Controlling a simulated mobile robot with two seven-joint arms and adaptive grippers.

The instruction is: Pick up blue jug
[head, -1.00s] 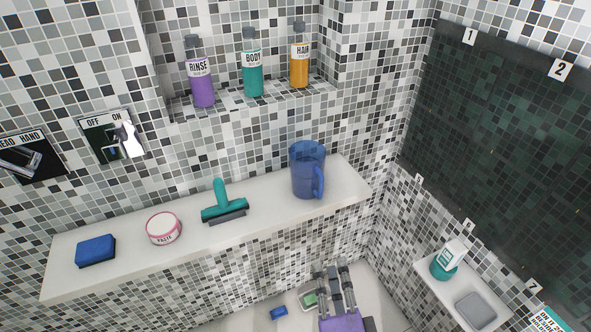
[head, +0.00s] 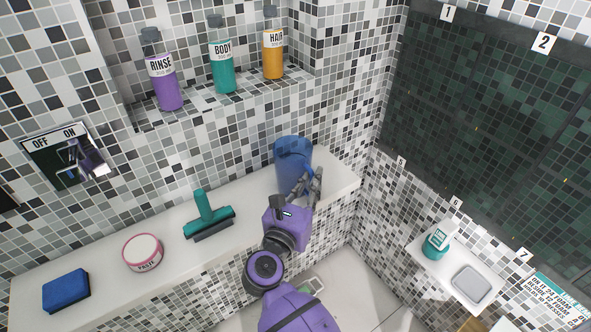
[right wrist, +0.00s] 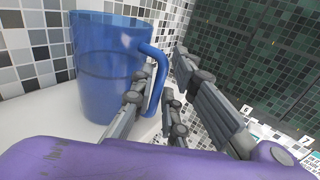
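The blue jug (head: 291,152) stands upright on the white ledge near its right end. It is translucent, with its handle toward my right gripper. My right gripper (head: 307,187) is in front of the jug and partly covers its lower part and handle. In the right wrist view, the jug (right wrist: 105,75) fills the left side, and its handle (right wrist: 155,82) is by the spread fingers of the gripper (right wrist: 168,100). The fingers look apart, with the handle at or between them; I cannot tell whether they touch it. My left gripper is not in view.
On the ledge (head: 95,283) to the left are a teal squeegee (head: 208,218), a paste tub (head: 143,252) and a blue sponge (head: 66,291). Bottles stand in the niche above. A teal soap bottle (head: 436,243) and a grey dish (head: 470,284) are on a shelf at right.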

